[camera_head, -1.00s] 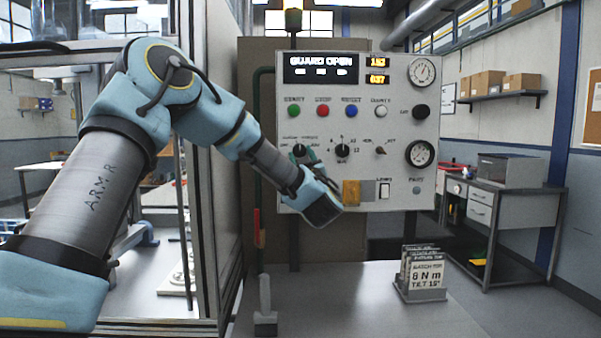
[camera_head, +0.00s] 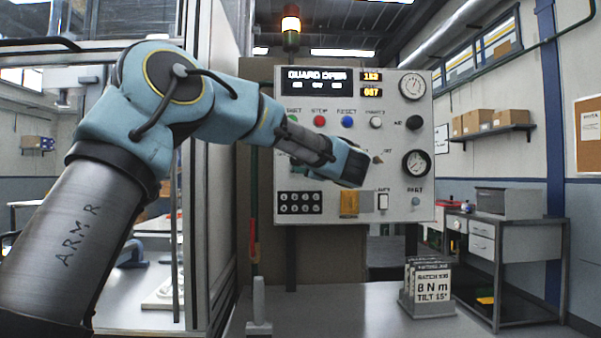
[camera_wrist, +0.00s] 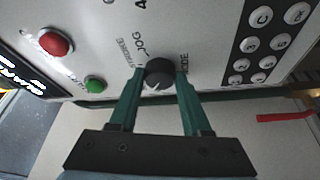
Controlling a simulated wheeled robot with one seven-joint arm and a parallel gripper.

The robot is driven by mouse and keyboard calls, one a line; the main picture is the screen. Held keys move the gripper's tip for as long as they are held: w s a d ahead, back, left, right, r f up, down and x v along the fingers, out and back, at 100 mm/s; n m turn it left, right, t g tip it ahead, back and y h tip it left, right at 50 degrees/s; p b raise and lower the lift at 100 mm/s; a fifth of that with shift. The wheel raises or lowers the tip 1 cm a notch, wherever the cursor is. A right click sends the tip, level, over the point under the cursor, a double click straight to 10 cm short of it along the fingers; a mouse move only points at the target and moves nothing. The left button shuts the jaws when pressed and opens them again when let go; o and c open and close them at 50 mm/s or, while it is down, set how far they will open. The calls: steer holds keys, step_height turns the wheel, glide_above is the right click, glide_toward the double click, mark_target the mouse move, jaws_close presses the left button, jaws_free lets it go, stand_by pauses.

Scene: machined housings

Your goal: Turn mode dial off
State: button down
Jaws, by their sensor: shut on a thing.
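The mode dial (camera_wrist: 160,72) is a dark round knob on the light panel, seen in the wrist view with lettering including "JOG" around it. A pale pointer line on it points toward the bottom of the picture. My gripper (camera_wrist: 158,76) has its two green fingers on either side of the dial, shut on it. In the head view my forearm and wrist cover the dial and the fingers. The control panel (camera_head: 415,145) stands upright behind my arm, with "GUARD OPEN" on its display (camera_head: 316,80).
A red button (camera_wrist: 55,43) and a green button (camera_wrist: 95,84) sit beside the dial. A keypad (camera_wrist: 262,45) lies on its other side. A brass-coloured plate (camera_head: 349,204) and a white switch (camera_head: 383,202) are low on the panel. A card stand (camera_head: 428,287) is on the bench.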

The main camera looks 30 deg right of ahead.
steer(key=shift+r+n+g+b, duration=0.1)
steer(key=shift+n+g+b, duration=0.55)
steer(key=shift+n, duration=0.85)
steer(key=shift+c, duration=1.8)
jaws_free()
steer(key=s+b, duration=0.2)
steer(key=s, duration=0.8)
steer(key=shift+s+a+b, duration=0.2)
steer(key=shift+s+b, duration=0.15)
steer(key=shift+s, duration=0.05)
